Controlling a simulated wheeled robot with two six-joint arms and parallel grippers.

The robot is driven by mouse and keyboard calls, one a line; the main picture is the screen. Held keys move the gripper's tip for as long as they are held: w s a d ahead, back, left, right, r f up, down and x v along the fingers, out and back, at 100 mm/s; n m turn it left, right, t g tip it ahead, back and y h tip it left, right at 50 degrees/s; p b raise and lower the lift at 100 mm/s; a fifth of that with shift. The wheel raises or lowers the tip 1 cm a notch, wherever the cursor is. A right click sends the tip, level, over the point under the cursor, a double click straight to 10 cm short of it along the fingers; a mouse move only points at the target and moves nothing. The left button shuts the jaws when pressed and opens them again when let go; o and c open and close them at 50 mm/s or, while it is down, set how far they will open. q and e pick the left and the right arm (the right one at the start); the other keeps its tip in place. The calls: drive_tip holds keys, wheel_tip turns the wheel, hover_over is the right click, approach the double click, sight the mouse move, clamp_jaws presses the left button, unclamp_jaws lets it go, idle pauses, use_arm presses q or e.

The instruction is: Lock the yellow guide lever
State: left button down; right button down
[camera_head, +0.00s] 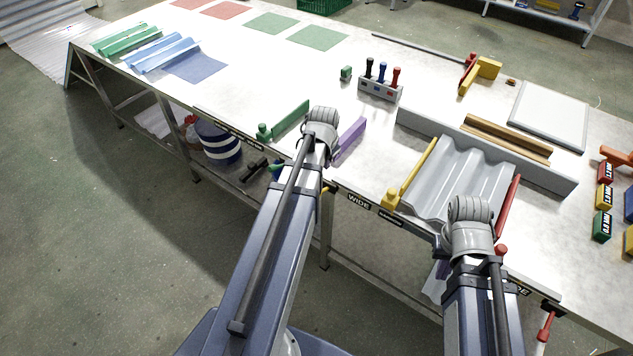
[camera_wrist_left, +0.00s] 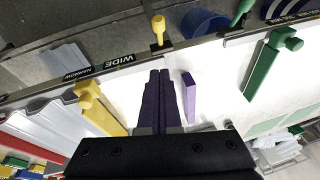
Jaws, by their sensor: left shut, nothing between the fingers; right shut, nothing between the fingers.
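The yellow guide lever (camera_head: 415,170) is a long bar with a knob end (camera_head: 391,198) on the table, along the left side of the grey corrugated sheet (camera_head: 455,180). In the left wrist view the yellow bar (camera_wrist_left: 108,115) lies left of my fingers. My left gripper (camera_wrist_left: 160,73) is shut and empty between the yellow bar and a purple bar (camera_wrist_left: 189,97); I see no contact with either. A yellow-handled lever (camera_wrist_left: 158,30) shows at the table edge ahead. My right gripper (camera_head: 469,210) is over the sheet's front right; its fingers are hidden.
A red bar (camera_head: 509,203) lies along the sheet's right side. A grey fence (camera_head: 410,123) stands behind it. A green bar (camera_head: 290,119) lies to the left. Labels such as WIDE (camera_head: 359,201) mark the front edge. A three-lever block (camera_head: 380,88) stands further back.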

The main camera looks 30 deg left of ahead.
use_arm(q)
drive_tip(key=shift+a, duration=0.1)
idle(0.3)
drive_tip(key=b+x, duration=0.4)
drive_tip(key=s+b+x, duration=0.1)
drive_tip(key=b+x, duration=0.7)
drive_tip(key=shift+s+a+f, duration=0.1)
drive_tip(key=shift+s+f, duration=0.25)
drive_tip(key=shift+s+a+f+b, duration=0.2)
drive_tip(key=shift+s+f+b, duration=0.15)
drive_tip(key=shift+f+b, duration=0.15)
drive_tip(key=shift+r, duration=0.1)
drive_tip(key=shift+s, duration=0.1)
